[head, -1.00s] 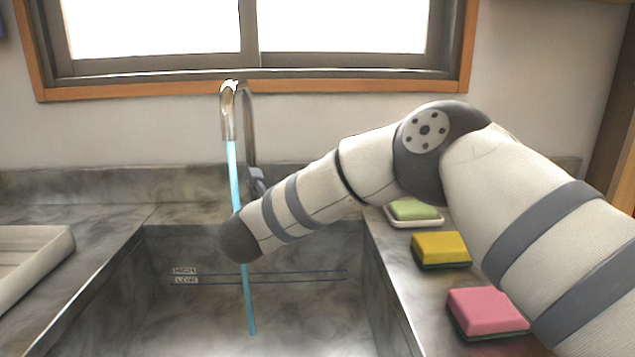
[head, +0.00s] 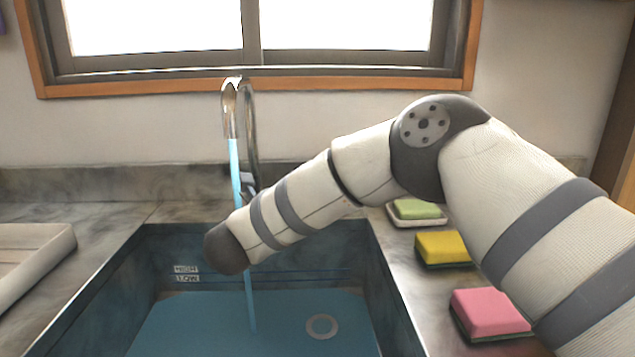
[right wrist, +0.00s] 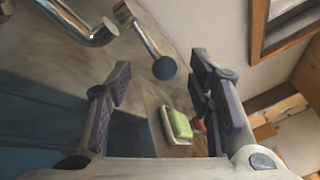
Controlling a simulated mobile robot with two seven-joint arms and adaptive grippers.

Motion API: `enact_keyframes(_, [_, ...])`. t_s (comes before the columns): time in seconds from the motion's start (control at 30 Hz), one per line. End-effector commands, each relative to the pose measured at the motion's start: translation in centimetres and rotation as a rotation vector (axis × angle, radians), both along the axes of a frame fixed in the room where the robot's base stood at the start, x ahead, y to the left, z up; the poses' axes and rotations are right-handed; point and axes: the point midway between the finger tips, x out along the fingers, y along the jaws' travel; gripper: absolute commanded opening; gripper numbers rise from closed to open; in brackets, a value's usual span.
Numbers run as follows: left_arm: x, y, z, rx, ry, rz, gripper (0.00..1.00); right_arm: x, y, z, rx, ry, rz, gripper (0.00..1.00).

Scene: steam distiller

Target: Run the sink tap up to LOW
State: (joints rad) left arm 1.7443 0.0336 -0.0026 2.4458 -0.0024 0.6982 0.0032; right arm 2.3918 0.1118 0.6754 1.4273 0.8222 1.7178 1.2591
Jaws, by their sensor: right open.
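The chrome sink tap (head: 249,125) stands behind the sink (head: 135,262), with a blue stream (head: 235,175) running from its spout. Blue water (head: 190,325) covers the sink bottom; its far edge lies slightly below the LOW label (head: 187,279) and HIGH label (head: 186,269). In the right wrist view, the tap lever with its blue knob (right wrist: 164,68) lies beyond my right gripper (right wrist: 160,100), which is open and apparently empty. My right arm hides that gripper in the head view. My left gripper is not in view.
A green sponge (head: 417,209) on a white dish, a yellow sponge (head: 442,247) and a pink sponge (head: 488,312) sit right of the sink. A pale tray (head: 45,240) stands at the left. A round drain (head: 322,326) shows through the water.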

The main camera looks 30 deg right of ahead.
Motion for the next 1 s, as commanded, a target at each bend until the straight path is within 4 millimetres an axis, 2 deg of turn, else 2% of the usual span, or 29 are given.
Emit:
enact_keyframes(0.03, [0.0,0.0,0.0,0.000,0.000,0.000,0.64,-0.8,1.3,0.0,0.000,0.001,0.006,0.47])
enact_keyframes(0.2, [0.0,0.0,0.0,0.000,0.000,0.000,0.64,-3.6,4.8,-0.1,0.000,0.003,0.006,0.47])
enact_keyframes(0.33, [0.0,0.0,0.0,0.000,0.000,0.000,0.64,-5.0,6.4,-0.1,0.002,0.001,0.004,0.47])
enact_keyframes(0.5, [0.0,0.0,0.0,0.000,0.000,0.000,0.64,-5.6,7.1,-0.1,0.001,0.002,0.001,0.47])
enact_keyframes(1.0, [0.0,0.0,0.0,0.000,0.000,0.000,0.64,-5.6,7.1,0.0,0.001,0.001,0.001,0.47])
